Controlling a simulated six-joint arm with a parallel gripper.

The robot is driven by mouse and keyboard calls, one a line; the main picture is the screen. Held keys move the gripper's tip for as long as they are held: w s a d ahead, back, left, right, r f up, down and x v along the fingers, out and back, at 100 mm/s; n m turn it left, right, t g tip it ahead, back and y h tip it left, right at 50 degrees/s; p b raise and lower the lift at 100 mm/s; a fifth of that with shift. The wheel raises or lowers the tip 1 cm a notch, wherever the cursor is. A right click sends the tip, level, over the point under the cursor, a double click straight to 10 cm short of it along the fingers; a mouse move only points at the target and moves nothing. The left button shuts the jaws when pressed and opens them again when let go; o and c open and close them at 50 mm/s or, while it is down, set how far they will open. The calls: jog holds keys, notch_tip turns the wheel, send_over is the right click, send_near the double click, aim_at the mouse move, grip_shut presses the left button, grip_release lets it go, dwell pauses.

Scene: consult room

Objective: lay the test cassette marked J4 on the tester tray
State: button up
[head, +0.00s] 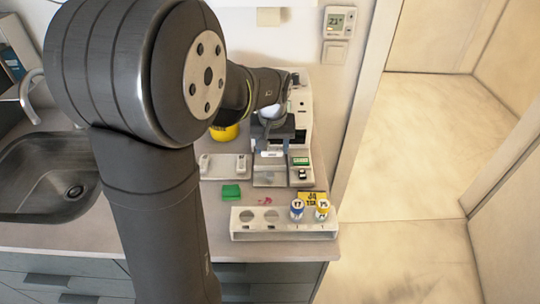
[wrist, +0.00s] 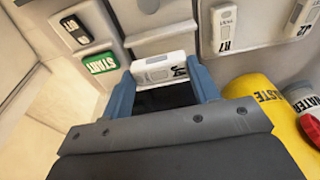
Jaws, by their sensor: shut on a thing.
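My gripper (wrist: 164,90) is shut on a white test cassette (wrist: 160,68), held across between its two blue fingertips. The cassette has a small window and a dark mark at its right end, too small to read surely. In the head view my gripper (head: 273,142) is at the tester (head: 301,108), with the cassette (head: 271,154) at the back part of the grey tester tray (head: 270,178). I cannot tell whether the cassette touches the tray. The tray's front part is bare.
Other cassettes lie on a white holder (head: 225,174) left of the tray; one (wrist: 225,30) reads R7. A green START button (wrist: 100,63) is close beside my gripper. A yellow waste container (wrist: 265,110), green block (head: 231,192), yellow card (head: 312,198) and vial rack (head: 270,235) are around.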

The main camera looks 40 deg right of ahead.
aim_at(270, 156)
jog(key=shift+w+f, duration=0.4)
jog(key=shift+w, duration=0.05)
jog(key=shift+f, duration=1.85)
jog(key=shift+f, duration=0.1)
jog(key=shift+f, duration=0.1)
jog(key=o, duration=1)
jog(key=shift+o, duration=0.2)
notch_tip(270, 156, up, 12)
jog(key=s+a, duration=0.1)
jog(key=shift+s+a, duration=0.15)
jog(key=shift+s, duration=0.05)
